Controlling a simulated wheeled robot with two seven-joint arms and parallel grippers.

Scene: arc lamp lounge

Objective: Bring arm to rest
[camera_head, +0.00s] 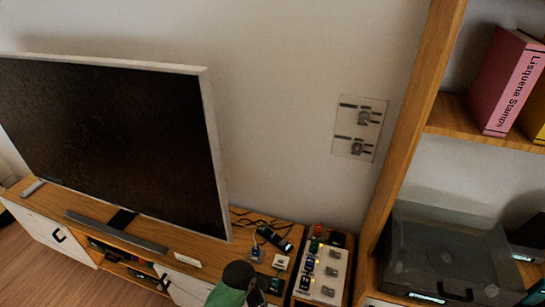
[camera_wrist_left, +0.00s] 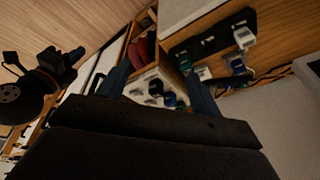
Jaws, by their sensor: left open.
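My left gripper (camera_wrist_left: 156,78) shows in the left wrist view, with its two dark fingers spread apart and nothing held between them. Beyond the fingers are the wooden cabinet and a white board with small devices. In the head view, a green and dark part at the bottom edge looks like my left arm, low over the front of the cabinet. Its fingers are not clear there. My right gripper is in neither view.
A large television (camera_head: 110,140) stands on the low wooden cabinet (camera_head: 205,248). Small devices and cables lie right of it, beside a white board (camera_head: 318,284). A bookshelf (camera_head: 408,120) with a smoky clear box (camera_head: 450,250) stands at the right. Bare floor is at lower left.

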